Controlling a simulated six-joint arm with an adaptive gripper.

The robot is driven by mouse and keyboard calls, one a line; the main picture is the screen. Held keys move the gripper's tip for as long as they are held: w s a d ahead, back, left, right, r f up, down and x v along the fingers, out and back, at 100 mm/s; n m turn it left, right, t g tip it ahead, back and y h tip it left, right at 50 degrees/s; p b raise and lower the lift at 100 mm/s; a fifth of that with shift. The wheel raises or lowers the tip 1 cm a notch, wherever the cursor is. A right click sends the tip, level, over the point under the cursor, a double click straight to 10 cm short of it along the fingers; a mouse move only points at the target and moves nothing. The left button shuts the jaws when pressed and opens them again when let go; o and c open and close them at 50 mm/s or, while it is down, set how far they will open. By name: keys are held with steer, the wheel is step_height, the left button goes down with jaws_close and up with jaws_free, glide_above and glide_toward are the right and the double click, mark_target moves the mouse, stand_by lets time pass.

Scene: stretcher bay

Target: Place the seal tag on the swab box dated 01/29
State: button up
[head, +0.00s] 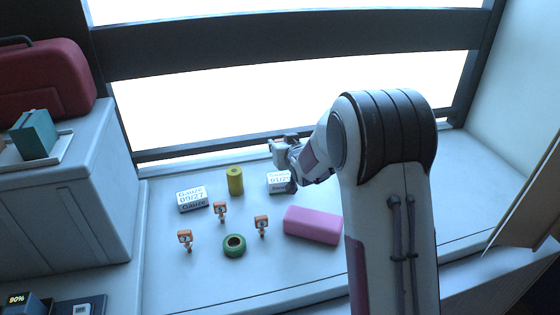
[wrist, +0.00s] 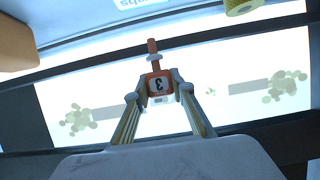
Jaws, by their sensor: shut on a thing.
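A white box (head: 279,178) stands at the back of the counter, partly covered by my wrist. Its label shows "01/2" and the last digit is not clear; a label edge ending in "bs" shows at the top of the wrist view (wrist: 129,3). My gripper (head: 280,150) is just behind and above this box, apart from it. In the wrist view my gripper (wrist: 158,88) is shut on an orange seal tag (wrist: 158,83) marked 3, with its stem pointing away from the palm. The held tag cannot be made out in the head view.
Three orange tags (head: 185,237) (head: 220,209) (head: 262,223) stand on the counter. A box reading 09/27 (head: 192,198), a yellow roll (head: 235,181), a green ring roll (head: 234,245) and a pink block (head: 313,225) are nearby. The counter's front strip is clear.

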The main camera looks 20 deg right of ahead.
steer(key=shift+f, duration=0.9)
steer(key=shift+f, duration=0.1)
steer(key=shift+f, duration=1.8)
steer(key=shift+f, duration=0.1)
steer(key=o, duration=0.8)
steer(key=shift+s+r, duration=0.35)
steer(key=shift+v, duration=5.6)
steer(key=shift+f, duration=0.1)
